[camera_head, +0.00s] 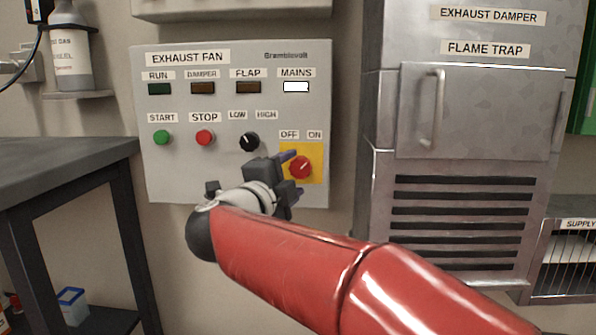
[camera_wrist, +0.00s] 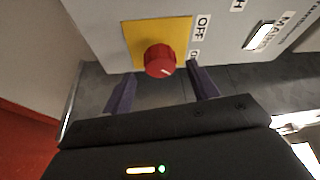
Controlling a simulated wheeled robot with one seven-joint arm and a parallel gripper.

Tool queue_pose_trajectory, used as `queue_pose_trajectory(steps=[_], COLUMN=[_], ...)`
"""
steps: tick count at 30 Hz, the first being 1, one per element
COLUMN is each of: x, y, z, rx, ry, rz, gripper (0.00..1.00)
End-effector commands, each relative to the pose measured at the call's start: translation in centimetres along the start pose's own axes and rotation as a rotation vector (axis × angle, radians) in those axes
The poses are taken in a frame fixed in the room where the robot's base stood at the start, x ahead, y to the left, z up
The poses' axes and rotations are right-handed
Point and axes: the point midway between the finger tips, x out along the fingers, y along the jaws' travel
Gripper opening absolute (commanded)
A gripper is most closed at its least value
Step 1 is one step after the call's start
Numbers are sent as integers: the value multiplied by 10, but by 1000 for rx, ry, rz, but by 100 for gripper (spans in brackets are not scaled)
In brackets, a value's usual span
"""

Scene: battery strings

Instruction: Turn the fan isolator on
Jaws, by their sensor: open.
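The fan isolator is a red round knob (camera_head: 300,167) on a yellow plate (camera_head: 315,150), low right on the exhaust fan panel, under the OFF and ON labels. In the wrist view the knob (camera_wrist: 160,60) sits ahead of my gripper (camera_wrist: 162,88). Its white mark appears to point to the lower right there, toward the ON side. My gripper (camera_head: 291,172) is open, with one finger on either side of the knob's line. I cannot tell whether the fingers touch it. The gripper hides the plate's lower left in the head view.
The grey panel (camera_head: 170,185) also bears a green START button (camera_head: 161,137), a red STOP button (camera_head: 205,138) and a black LOW/HIGH knob (camera_head: 249,142). The MAINS lamp (camera_head: 296,87) is lit white. A metal damper cabinet (camera_head: 465,160) stands right, a dark table (camera_head: 60,150) left.

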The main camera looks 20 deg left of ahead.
Motion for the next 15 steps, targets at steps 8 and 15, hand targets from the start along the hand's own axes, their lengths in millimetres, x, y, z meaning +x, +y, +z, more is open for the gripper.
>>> queue_pose_trajectory(steps=[8, 15], x=[-35, -38], y=[0, 0], z=[0, 0], rx=[-1, -1], ry=[0, 1], rz=[0, 1], gripper=[59, 59])
